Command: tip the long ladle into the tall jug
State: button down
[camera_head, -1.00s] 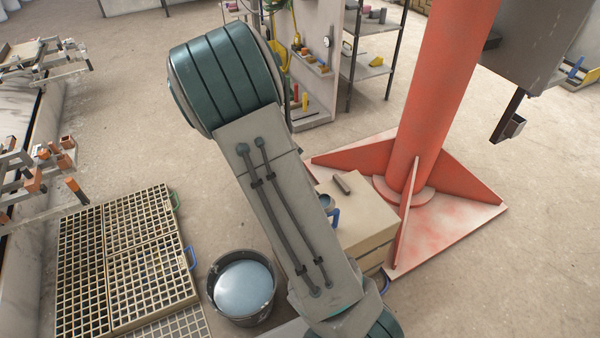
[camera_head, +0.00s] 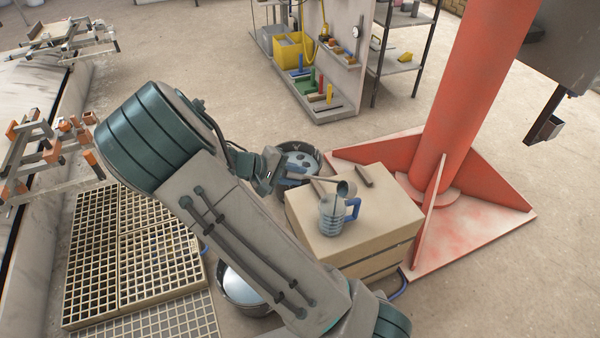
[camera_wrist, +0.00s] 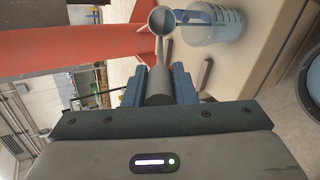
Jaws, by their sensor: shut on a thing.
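The tall jug (camera_head: 333,216) is clear grey-blue with a blue handle and stands upright on a pale wooden crate (camera_head: 388,222). My gripper (camera_head: 281,174) is shut on the handle of the long ladle (camera_head: 321,179), left of and behind the jug. The ladle reaches right, with its round dark bowl (camera_head: 346,189) close to the jug's top. In the wrist view, the blue fingers (camera_wrist: 158,82) clasp the thick grey handle; the bowl (camera_wrist: 162,20) appears beside the jug (camera_wrist: 214,26). I cannot tell whether the bowl is over the jug's mouth or what it holds.
A small dark bar (camera_head: 364,176) lies on the crate behind the jug. A bucket (camera_head: 298,160) stands behind my gripper, another (camera_head: 240,288) beside my arm. A red column (camera_head: 462,110) with a finned base rises at right. Slatted grates (camera_head: 125,255) lie at left.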

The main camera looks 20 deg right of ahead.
jog(key=a+f+h+b, duration=0.2)
jog(key=f+h+b, duration=0.2)
jog(key=f+b, duration=0.2)
jog(key=a+f+h+b, duration=0.2)
jog(key=f+h+b, duration=0.3)
jog(key=f, duration=0.3)
jog(key=shift+a+b, duration=0.25)
jog(key=shift+b, duration=0.55)
dwell(1.6)
